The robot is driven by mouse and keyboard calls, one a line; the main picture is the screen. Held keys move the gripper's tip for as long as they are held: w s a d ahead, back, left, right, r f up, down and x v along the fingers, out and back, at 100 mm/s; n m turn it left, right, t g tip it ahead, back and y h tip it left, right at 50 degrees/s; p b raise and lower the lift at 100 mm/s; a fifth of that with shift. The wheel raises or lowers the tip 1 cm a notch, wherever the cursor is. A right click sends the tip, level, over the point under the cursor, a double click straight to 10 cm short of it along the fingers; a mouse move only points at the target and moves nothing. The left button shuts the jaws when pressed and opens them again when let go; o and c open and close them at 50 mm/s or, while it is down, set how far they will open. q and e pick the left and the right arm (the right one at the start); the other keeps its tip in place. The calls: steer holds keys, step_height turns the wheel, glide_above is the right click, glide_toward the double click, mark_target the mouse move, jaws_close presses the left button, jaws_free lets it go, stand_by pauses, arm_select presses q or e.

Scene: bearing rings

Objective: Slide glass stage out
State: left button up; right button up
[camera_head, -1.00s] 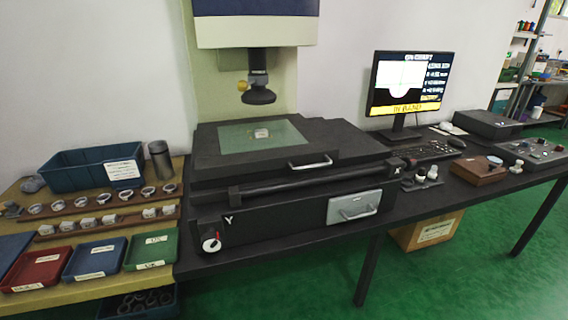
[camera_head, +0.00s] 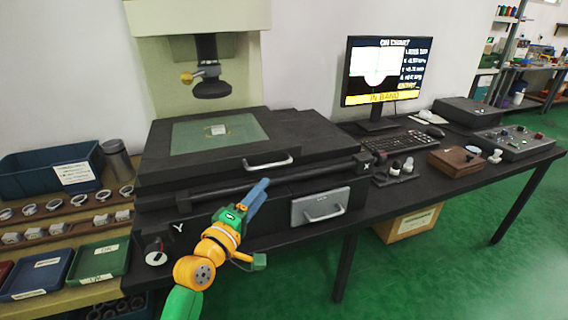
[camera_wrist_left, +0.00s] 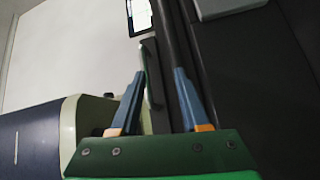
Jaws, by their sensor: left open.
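The glass stage (camera_head: 185,138) is a greenish pane set in a black slab on the measuring machine. A small pale ring with a light tag (camera_head: 217,130) lies on the glass. A silver bar handle (camera_head: 268,163) is on the slab's front edge. My left gripper (camera_head: 262,184) is in front of the machine, below and apart from that handle, its blue fingers pointing up and away. In the left wrist view its two fingers (camera_wrist_left: 160,76) are spread, with dark machine parts beyond them; I cannot tell that anything is between them. My right gripper is not in view.
A lower drawer plate with a handle (camera_head: 322,206) is right of my left gripper. A lens column (camera_head: 211,85) hangs over the stage. The monitor (camera_head: 387,72) stands at right. Trays and rings on racks (camera_head: 70,210) are at left. Green floor is clear in front.

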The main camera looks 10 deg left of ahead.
mark_target(270, 166)
arm_select(q)
steer(key=r, duration=0.2)
steer(key=w+a+n+t, duration=0.1)
steer(key=shift+r, duration=0.4)
steer(key=x, duration=0.6)
steer(key=shift+w+d+f+b, duration=0.15)
steer(key=shift+b, duration=0.2)
jaws_close()
steer(key=shift+f, duration=0.1)
stand_by(0.4)
